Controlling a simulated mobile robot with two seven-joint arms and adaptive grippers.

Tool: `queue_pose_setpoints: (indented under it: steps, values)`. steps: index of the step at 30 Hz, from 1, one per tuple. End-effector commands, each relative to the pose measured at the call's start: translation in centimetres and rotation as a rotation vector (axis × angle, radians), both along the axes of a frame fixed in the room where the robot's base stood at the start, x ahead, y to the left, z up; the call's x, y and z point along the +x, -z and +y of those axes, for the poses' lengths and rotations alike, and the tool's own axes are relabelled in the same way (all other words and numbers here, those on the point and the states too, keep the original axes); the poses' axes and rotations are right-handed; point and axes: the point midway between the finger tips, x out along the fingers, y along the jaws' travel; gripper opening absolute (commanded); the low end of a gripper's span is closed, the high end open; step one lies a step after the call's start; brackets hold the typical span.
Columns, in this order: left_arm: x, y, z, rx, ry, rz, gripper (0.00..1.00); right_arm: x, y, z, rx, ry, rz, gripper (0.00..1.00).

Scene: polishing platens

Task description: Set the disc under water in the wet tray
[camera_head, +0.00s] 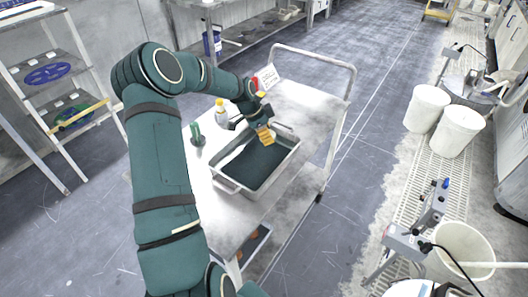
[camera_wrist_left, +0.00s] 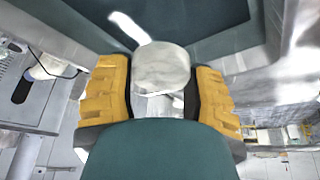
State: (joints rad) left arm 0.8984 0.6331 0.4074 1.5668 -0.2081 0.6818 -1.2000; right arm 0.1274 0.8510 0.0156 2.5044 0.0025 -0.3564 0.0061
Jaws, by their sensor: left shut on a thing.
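My left gripper (camera_head: 264,134) reaches over the far side of the wet tray (camera_head: 228,184), a metal tray with a dark interior on the cart. In the left wrist view its two yellow fingers (camera_wrist_left: 163,85) are shut on a pale grey-white round disc (camera_wrist_left: 162,66). The disc is held between the fingertips, with the dark tray interior (camera_wrist_left: 215,15) beyond it. The disc is hard to make out in the head view. I cannot tell from the pictures whether it touches the water. My right gripper is not in view.
The tray stands on a metal cart (camera_head: 308,107) with a push handle. A yellow-topped bottle (camera_head: 221,117), a green item (camera_head: 197,138) and a white sign (camera_head: 266,78) stand near the tray. White buckets (camera_head: 426,108) stand on the right. A shelf rack (camera_head: 48,75) is at left.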

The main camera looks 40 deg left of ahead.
Motion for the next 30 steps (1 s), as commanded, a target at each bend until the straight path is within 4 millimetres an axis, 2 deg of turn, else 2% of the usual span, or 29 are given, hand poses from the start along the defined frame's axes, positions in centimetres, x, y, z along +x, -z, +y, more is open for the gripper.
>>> queue_pose_setpoints:
  steps: [1, 3, 8, 15, 27, 28, 29, 30]
  values:
    - [-0.1, 1.2, 0.0, -0.003, 0.001, 0.003, 0.15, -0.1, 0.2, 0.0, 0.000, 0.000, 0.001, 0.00]
    - [0.0, 2.3, 0.0, -0.001, 0.000, 0.002, 0.15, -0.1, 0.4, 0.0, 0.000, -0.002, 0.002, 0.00]
    - [0.0, 3.6, 0.0, 0.000, -0.001, 0.001, 0.15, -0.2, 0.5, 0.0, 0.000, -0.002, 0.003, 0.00]
    - [0.0, 6.5, 0.0, 0.000, -0.001, 0.001, 0.15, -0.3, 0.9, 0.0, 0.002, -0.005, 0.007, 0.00]
    - [0.0, 7.0, 0.0, 0.001, -0.001, 0.000, 0.15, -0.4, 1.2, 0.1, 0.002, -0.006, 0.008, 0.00]
    - [0.0, 6.9, 0.0, 0.001, -0.001, 0.000, 0.67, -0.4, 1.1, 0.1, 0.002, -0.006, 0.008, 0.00]
    - [0.0, 6.9, 0.0, 0.001, -0.001, 0.000, 0.78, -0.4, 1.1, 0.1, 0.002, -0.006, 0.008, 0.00]
    - [0.0, 6.9, 0.0, 0.001, -0.001, 0.000, 0.82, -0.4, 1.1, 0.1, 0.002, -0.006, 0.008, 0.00]
